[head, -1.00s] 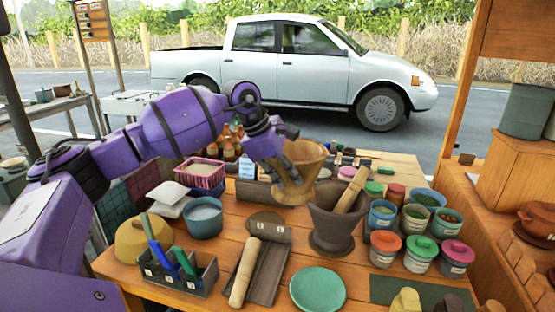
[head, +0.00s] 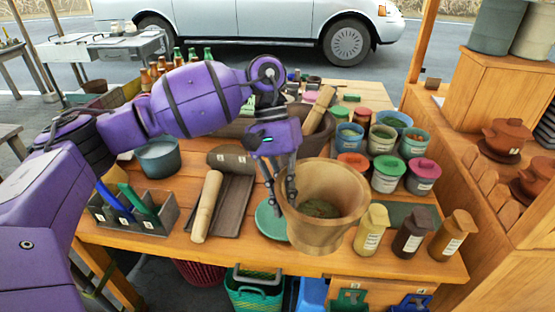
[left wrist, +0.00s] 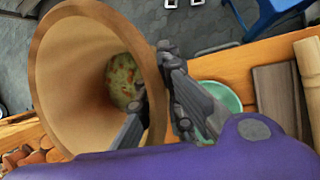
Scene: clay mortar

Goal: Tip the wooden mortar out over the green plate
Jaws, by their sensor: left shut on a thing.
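The wooden mortar (head: 322,228) is a wide light-brown cup, held off the table near its front edge, mouth facing up toward the head camera. My left gripper (head: 285,205) is shut on the mortar's left wall, one finger inside and one outside. The green plate (head: 270,221) lies on the table, partly hidden behind the mortar and fingers; part of it shows in the left wrist view (left wrist: 222,95). My right gripper is not in view.
A stone mortar with a pestle (head: 320,108) stands behind.

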